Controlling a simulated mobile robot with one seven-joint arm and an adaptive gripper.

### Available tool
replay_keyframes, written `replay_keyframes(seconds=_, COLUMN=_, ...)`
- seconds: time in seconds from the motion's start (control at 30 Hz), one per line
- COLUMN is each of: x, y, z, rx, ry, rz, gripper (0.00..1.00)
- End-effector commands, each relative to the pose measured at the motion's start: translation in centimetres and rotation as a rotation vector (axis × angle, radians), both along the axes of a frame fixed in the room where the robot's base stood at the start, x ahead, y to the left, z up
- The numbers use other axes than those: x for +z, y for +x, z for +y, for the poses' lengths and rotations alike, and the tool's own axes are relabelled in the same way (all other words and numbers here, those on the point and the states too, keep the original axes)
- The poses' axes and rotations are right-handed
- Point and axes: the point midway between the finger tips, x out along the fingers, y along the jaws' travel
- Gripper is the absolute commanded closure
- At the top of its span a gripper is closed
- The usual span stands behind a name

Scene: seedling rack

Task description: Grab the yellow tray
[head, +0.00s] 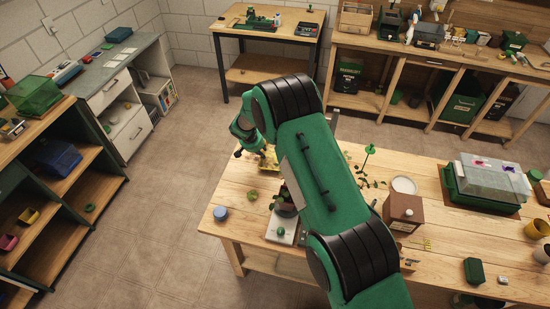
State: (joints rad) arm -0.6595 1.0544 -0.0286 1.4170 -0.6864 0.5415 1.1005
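A yellow tray (268,163) lies on the wooden table at its far left part, mostly hidden behind my arm. My gripper (265,153) is at the tray, over or against its near-left side. It is small and partly covered by my wrist. I cannot tell whether its fingers are open or shut, or whether they touch the tray.
The table holds a blue-lidded jar (221,213), a white scale (283,228), a brown box (403,213), a white dish (404,185) and a propagator with a clear lid (488,180). A shelf unit (75,190) stands at left. Floor between is free.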

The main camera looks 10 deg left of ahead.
Motion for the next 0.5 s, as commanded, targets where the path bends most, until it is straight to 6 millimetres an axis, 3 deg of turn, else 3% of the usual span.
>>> replay_keyframes(seconds=0.2, x=-1.5, y=0.6, z=-0.2, rx=0.0, ry=0.001, rz=0.0, gripper=0.76)
replay_keyframes(seconds=0.5, x=-1.7, y=0.7, z=-0.2, rx=0.0, ry=0.001, rz=0.0, gripper=0.76)
